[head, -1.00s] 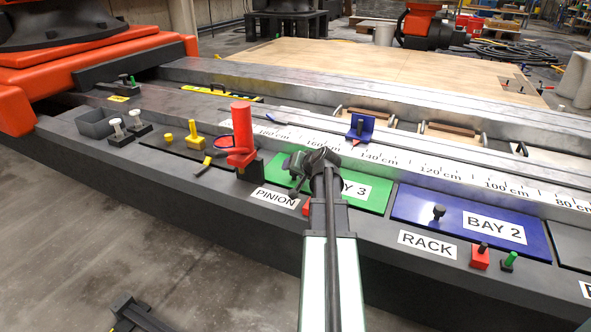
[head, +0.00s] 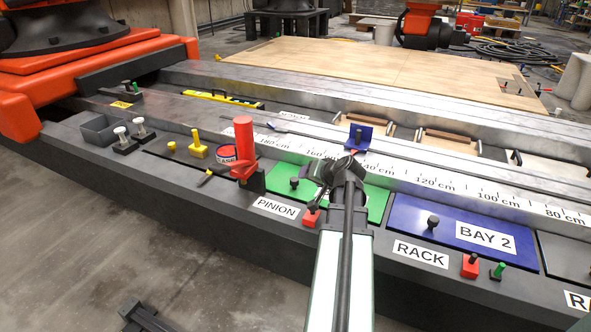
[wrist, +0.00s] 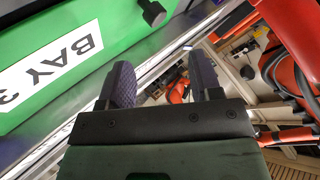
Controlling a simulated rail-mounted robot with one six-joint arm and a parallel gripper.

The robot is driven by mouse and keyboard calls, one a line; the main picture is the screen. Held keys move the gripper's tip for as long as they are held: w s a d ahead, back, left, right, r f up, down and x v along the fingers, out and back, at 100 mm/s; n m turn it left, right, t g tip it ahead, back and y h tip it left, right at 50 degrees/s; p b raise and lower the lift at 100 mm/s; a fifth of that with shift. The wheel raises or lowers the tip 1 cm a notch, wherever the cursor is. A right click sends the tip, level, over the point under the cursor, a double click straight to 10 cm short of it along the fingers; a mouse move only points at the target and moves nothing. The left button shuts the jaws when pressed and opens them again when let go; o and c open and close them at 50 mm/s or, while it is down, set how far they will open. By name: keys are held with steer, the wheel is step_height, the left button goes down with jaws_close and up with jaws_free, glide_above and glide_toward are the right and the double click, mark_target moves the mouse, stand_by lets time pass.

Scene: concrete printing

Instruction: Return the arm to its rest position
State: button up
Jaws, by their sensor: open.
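My arm reaches up from the bottom of the head view and ends over the green BAY 3 plate (head: 375,203). Its dark end (head: 345,172) hides much of that plate and its label, and the fingertips cannot be made out there. In the wrist view my gripper (wrist: 163,80) has its two dark, ribbed fingers apart, with nothing between them. The BAY 3 plate (wrist: 135,25) shows at the upper left of the wrist view, with a black knob (wrist: 151,12) on it.
A red cylinder (head: 243,137) stands left of the green plate. The blue BAY 2 plate (head: 415,218) lies to the right. A small blue bracket (head: 359,135) stands behind, by the scale. Small red blocks sit by the PINION (head: 277,207) and RACK (head: 421,254) labels.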

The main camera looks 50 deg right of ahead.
steer(key=w+a+r+n+g+y+p, duration=0.25)
steer(key=w+a+p, duration=0.2)
steer(key=a, duration=0.85)
steer(key=w+a+r+n+g+y+p, duration=0.25)
steer(key=a+n+p, duration=0.2)
steer(key=a, duration=0.75)
steer(key=s+a+r+n+g+h+p, duration=0.1)
steer(key=s+a+r+g+p, duration=0.15)
steer(key=a, duration=0.45)
steer(key=s+a+r+n+g+h+p, duration=0.1)
steer(key=s+a+n+p, duration=0.15)
steer(key=a, duration=0.35)
steer(key=s+a+r+n+g+h+p, duration=0.1)
steer(key=a+r+g+p, duration=0.15)
steer(key=a, duration=0.45)
step_height(320, 180, up, 36)
steer(key=p, duration=3.7)
steer(key=shift+w+d+p, duration=0.15)
steer(key=shift+d+p, duration=0.15)
steer(key=shift+m, duration=0.25)
